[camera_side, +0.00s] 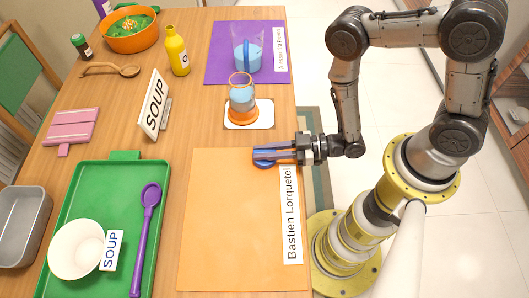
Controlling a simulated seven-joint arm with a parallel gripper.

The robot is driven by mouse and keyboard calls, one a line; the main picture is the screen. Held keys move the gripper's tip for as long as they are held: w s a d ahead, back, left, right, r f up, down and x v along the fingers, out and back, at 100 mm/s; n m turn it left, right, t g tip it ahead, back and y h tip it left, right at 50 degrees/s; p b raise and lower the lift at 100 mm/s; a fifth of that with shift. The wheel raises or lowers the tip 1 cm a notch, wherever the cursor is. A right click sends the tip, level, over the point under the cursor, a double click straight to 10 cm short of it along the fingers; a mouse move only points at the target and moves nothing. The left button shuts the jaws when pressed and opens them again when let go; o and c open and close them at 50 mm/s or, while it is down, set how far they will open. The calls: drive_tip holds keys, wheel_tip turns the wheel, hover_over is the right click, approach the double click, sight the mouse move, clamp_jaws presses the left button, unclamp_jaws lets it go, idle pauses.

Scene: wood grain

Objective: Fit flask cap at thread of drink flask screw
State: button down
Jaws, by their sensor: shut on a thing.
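A clear drink flask (242,97) with pale blue contents stands upright on a round orange base over a white square. Its top rim looks open, with no cap on it. My gripper (268,154) is at the edge of the orange mat, in front of the flask and slightly to its right, apart from it. The fingers hide most of the cap. I cannot tell its height above the mat.
The orange mat (235,230) with a name card is otherwise clear. Behind the flask, a pitcher (247,55) stands on a purple mat (219,62). A yellow bottle (177,52) and SOUP sign (154,105) stand left. A green tray (95,178) holds a bowl and purple spoon.

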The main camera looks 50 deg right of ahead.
drive_tip(key=shift+r, duration=0.1)
wheel_tip(320, 180, up, 10)
drive_tip(key=shift+f, duration=0.1)
wheel_tip(320, 180, up, 16)
drive_tip(key=f, duration=0.1)
drive_tip(key=m+t+h, duration=0.4)
drive_tip(key=m+h, duration=0.1)
drive_tip(key=h, duration=0.1)
hover_over(240, 76)
wheel_tip(240, 76, down, 4)
drive_tip(key=shift+w, duration=0.1)
drive_tip(key=shift+f, duration=0.2)
drive_tip(key=shift+f, duration=2.5)
drive_tip(key=shift+f, duration=1.15)
